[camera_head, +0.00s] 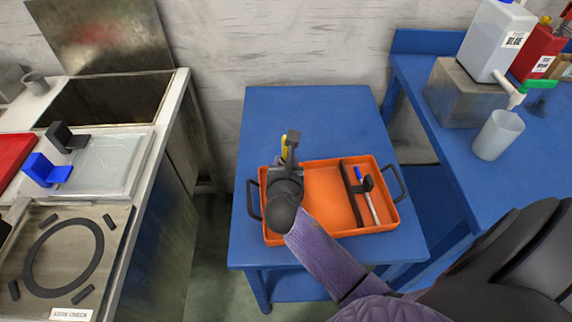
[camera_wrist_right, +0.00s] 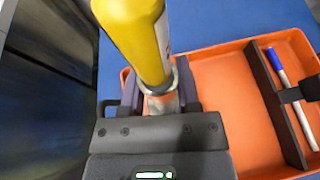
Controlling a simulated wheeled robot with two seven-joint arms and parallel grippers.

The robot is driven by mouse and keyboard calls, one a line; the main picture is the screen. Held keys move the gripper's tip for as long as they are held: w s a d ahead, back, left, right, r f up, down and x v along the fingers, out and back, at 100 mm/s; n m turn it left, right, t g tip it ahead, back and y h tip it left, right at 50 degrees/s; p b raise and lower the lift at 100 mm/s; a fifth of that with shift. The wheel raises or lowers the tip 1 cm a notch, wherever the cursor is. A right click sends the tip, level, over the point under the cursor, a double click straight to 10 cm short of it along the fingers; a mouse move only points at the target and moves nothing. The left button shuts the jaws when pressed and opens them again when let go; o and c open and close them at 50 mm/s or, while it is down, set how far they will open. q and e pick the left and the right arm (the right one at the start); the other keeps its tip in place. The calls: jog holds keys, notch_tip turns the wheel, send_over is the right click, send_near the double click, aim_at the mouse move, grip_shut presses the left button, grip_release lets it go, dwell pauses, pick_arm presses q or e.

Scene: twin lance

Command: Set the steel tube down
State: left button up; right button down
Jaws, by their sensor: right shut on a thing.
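My right gripper (camera_head: 288,150) is over the left part of an orange tray (camera_head: 328,195) on a blue table. In the right wrist view my right gripper (camera_wrist_right: 158,88) is shut around the steel tube (camera_wrist_right: 161,104), whose metal part shows between the fingers. A yellow cylinder (camera_wrist_right: 135,35) rises from the tube, tilted in that picture. In the head view only a small yellow bit (camera_head: 284,147) shows beside the gripper. The tube's lower end is hidden, so I cannot tell whether it touches the tray. My left gripper is not in view.
A dark divider (camera_head: 351,193) splits the tray; a blue-capped white pen (camera_head: 370,205) lies right of it, under a black clip (camera_head: 368,184). The blue table (camera_head: 315,115) is clear behind the tray. A white container (camera_head: 494,40) and a cup (camera_head: 498,134) stand at right.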

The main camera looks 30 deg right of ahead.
jog(key=shift+d+f, duration=0.1)
jog(key=shift+f, duration=0.55)
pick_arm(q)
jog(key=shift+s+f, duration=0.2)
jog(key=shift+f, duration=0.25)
pick_arm(e)
jog(key=shift+c, duration=1.6)
grip_release()
jog(key=shift+f, duration=0.2)
jog(key=shift+r, duration=0.1)
jog(key=shift+s+r, duration=0.1)
jog(key=shift+r, duration=0.2)
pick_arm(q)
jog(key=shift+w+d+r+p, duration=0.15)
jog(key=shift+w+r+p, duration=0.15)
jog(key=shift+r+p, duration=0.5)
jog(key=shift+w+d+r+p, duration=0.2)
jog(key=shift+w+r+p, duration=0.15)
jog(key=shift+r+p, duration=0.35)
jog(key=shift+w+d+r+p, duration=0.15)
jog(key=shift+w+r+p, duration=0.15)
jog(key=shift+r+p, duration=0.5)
pick_arm(e)
jog(key=v, duration=1.2)
jog(key=shift+a+r, duration=0.25)
jog(key=shift+a, duration=0.15)
